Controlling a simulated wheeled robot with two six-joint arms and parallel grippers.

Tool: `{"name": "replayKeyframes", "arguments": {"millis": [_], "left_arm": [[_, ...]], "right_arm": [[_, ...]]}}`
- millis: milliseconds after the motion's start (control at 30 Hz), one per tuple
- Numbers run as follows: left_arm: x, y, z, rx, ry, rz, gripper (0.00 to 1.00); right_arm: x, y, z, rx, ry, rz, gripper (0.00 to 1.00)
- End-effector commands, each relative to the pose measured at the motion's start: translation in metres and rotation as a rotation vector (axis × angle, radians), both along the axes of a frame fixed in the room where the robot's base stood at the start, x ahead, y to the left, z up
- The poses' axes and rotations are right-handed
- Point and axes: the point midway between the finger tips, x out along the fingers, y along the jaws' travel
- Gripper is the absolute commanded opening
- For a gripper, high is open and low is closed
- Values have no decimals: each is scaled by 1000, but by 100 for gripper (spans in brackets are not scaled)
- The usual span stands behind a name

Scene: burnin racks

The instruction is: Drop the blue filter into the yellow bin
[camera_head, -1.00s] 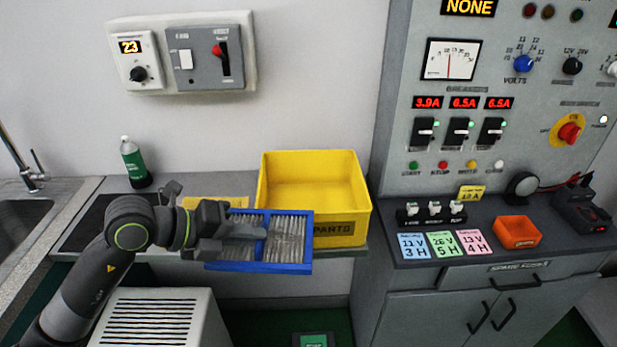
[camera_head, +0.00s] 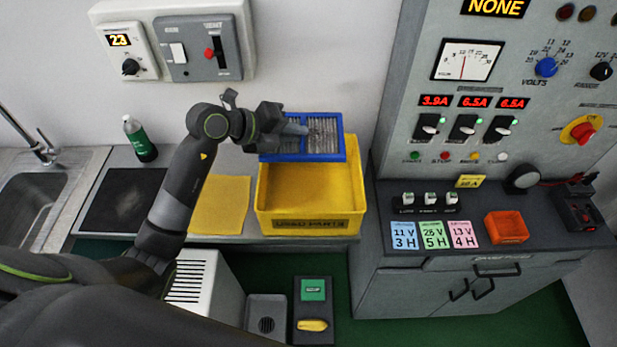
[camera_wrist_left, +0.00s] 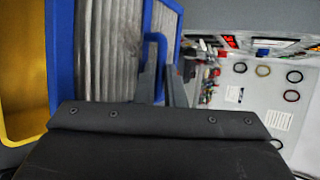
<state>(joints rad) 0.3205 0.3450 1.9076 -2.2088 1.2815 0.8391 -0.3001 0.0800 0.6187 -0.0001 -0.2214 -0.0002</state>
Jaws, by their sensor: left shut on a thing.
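The blue filter (camera_head: 322,137) has a blue frame and grey pleats. My left gripper (camera_head: 292,130) is shut on it and holds it up over the back part of the yellow bin (camera_head: 310,226). The bin stands on the counter, and its front wall reads "USED PARTS". The filter hides part of the bin's back rim. In the left wrist view the filter (camera_wrist_left: 110,50) fills the upper middle, with the fingers (camera_wrist_left: 160,75) at its blue handle and the yellow bin (camera_wrist_left: 22,70) at the left edge. My right gripper is not in view.
A yellow mat (camera_head: 221,205) and a dark plate (camera_head: 122,200) lie left of the bin. A green-labelled bottle (camera_head: 139,138) stands near the wall. The control cabinet (camera_head: 455,240) with an orange tray (camera_head: 506,227) is close on the right. A white vented unit (camera_head: 207,283) stands below.

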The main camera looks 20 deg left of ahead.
Motion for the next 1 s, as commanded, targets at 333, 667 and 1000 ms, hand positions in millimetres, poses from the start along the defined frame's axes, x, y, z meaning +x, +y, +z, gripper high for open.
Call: {"name": "replayKeyframes", "arguments": {"millis": [333, 667, 1000], "left_arm": [[0, 0, -34, -1, 1, 1, 0], [-1, 0, -60, -1, 1, 1, 0], [-1, 0, -59, -1, 1, 1, 16]], "right_arm": [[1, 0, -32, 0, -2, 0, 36], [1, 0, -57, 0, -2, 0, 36], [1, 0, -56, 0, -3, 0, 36]]}}
